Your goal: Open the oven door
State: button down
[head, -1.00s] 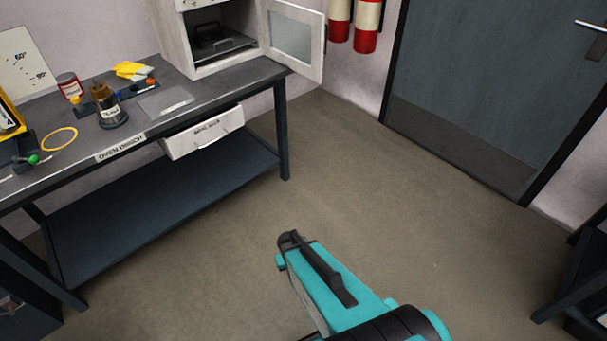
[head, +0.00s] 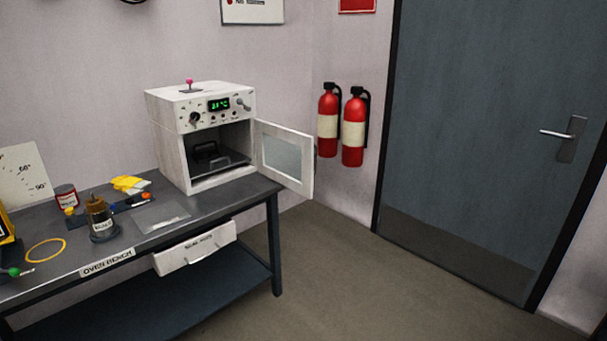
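The white oven (head: 168,127) stands at the back right of the bench in the head view. Its door (head: 299,181) is swung open to the right, with the glass pane facing me and the door's free edge past the bench's right end. Inside the dark cavity a black object (head: 208,154) sits on a rack. The front panel has a lit green display (head: 219,104) and knobs. My gripper is out of view, so whether it is open or shut does not show.
The oven bench (head: 40,290) holds a brown bottle (head: 100,220), a red-lidded can (head: 66,197), yellow gloves (head: 129,184) and a yellow ring (head: 46,251). A white drawer (head: 196,247) hangs below. Two fire extinguishers (head: 353,128) hang behind the door. The floor (head: 370,290) on the right is clear.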

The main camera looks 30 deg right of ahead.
aim_at(305, 188)
jog(key=k, duration=0.65)
jog(key=z, duration=0.05)
jog(key=i, duration=0.6)
jog(key=u, duration=0.65)
jog(key=i, duration=0.7)
jog(key=u, duration=0.4)
